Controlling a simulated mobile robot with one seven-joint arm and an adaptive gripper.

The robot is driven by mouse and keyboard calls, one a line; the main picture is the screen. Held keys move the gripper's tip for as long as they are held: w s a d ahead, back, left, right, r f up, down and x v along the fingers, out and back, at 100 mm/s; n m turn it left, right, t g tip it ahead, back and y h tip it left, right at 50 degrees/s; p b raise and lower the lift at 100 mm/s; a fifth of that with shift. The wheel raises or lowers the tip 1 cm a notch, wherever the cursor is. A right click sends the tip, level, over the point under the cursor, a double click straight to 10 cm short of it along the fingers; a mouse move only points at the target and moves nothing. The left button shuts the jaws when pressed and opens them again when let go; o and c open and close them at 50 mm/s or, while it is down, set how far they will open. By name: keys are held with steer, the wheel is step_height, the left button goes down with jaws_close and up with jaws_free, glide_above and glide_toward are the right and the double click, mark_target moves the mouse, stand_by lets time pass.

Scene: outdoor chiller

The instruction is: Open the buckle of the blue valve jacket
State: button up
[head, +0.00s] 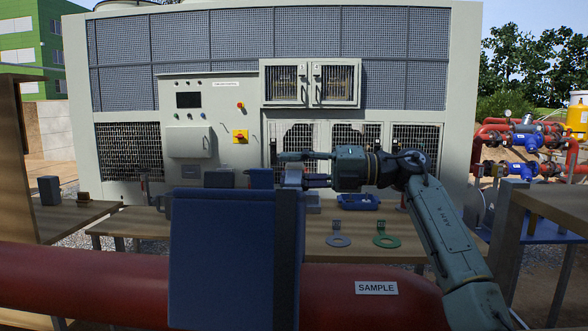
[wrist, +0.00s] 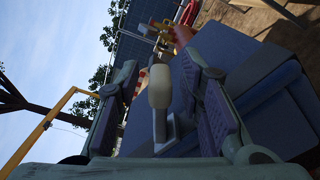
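The blue valve jacket (head: 222,262) stands upright in the foreground over a red pipe, with a dark strap (head: 287,255) down its right side. A pale grey buckle (head: 293,176) shows above the strap. My gripper (head: 288,170) reaches in from the right at the buckle. In the wrist view, the fingers of my gripper (wrist: 162,68) are spread on both sides of the buckle (wrist: 160,88), with visible gaps. Blue jacket fabric (wrist: 250,90) fills the right of that view. The lower part of the buckle is partly dark and hard to make out.
The red pipe (head: 345,287) bears a SAMPLE label (head: 376,288). A wooden table (head: 345,253) behind holds a grey ring (head: 338,240), a green ring (head: 387,241) and a blue tray (head: 352,202). The chiller (head: 230,100) stands behind. A wooden surface (head: 545,200) is at right.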

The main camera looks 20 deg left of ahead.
mark_target(292, 182)
jaws_close()
steer(key=shift+r, duration=0.1)
stand_by(0.4)
steer(key=shift+s+r+n+p, duration=0.25)
steer(key=shift+r+n+p, duration=0.35)
steer(key=shift+n, duration=0.5)
steer(key=n, duration=0.2)
steer(key=shift+s+d+r+n+p, duration=0.15)
steer(key=shift+s+r+n+p, duration=0.15)
steer(key=shift+s+r+p, duration=0.1)
steer(key=n, duration=0.1)
steer(key=s+n, duration=0.1)
steer(key=n, duration=0.1)
steer(key=shift+s+d+r+n, duration=0.15)
steer(key=shift+d+r+n, duration=0.05)
steer(key=shift+r+n, duration=0.15)
steer(key=shift+s+d+r+n+b, duration=0.15)
steer(key=shift+s+n, duration=0.25)
steer(key=shift+n, duration=0.5)
steer(key=shift+s+d+n+b, duration=0.15)
steer(key=shift+s+n, duration=0.3)
steer(key=shift+n, duration=0.5)
steer(key=shift+s+d+r+n+b, duration=0.1)
steer(key=shift+s+n+b, duration=0.25)
steer(key=shift+n, duration=0.55)
steer(key=shift+s, duration=0.1)
